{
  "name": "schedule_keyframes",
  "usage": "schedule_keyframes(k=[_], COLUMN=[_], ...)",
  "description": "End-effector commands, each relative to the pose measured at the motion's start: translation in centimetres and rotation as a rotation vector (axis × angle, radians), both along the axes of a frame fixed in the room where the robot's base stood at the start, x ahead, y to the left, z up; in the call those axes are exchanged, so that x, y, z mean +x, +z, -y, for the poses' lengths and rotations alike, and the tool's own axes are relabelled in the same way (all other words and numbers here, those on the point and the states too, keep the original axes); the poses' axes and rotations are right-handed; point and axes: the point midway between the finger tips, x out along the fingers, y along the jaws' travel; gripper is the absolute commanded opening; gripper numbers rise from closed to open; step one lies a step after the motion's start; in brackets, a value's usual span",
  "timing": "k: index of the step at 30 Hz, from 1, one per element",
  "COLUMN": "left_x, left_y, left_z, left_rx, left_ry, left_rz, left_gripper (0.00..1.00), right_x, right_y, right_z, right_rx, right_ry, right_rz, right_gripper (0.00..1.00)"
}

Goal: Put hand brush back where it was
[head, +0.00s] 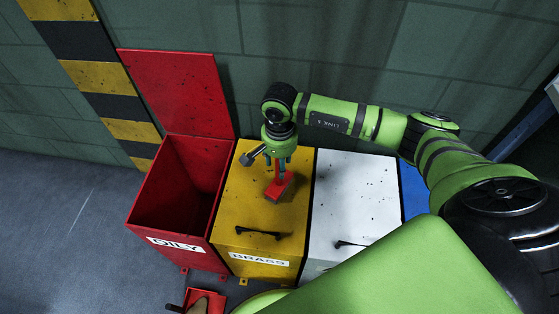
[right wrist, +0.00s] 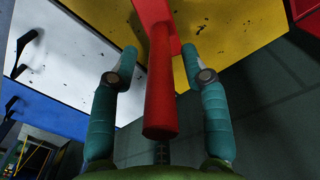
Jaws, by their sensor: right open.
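The red hand brush (head: 279,187) is on the yellow lid of the bin marked BRASS (head: 240,205), with its head toward the lid and its handle pointing up toward my gripper. In the right wrist view the brush's red handle (right wrist: 160,95) lies between the two teal fingers of my right gripper (right wrist: 160,63). The right gripper (head: 280,161) is open, with a gap visible on both sides of the handle. The bristles are hardly visible. My left gripper is in neither view.
Left of the yellow bin stands a red bin marked OILY (head: 179,245) with its lid (head: 180,92) raised. A white bin (head: 350,200) and a blue one (head: 413,190) stand to the right. A red object (head: 217,302) is on the floor in front. The wall is close behind.

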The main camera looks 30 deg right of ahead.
Motion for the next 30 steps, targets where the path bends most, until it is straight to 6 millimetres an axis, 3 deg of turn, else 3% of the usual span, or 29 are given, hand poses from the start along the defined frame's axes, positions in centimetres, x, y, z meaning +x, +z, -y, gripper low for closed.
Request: schedule_keyframes(k=[5,18,24,30], left_x=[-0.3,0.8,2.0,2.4], left_y=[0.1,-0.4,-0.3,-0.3], left_z=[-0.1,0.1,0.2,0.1], left_rx=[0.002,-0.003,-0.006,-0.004], left_ry=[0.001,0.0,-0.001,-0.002], left_rz=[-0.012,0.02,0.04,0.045], left_gripper=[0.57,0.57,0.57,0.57], right_x=[0.1,0.1,0.0,0.0], right_y=[1.5,10.5,12.1,12.3], right_z=[0.0,0.0,0.0,0.0], right_rx=[0.0,0.0,-0.001,0.0], right_ry=[0.001,0.0,0.0,0.0], right_rz=[0.004,0.004,-0.001,0.0], right_gripper=[0.46,0.46,0.46,0.46])
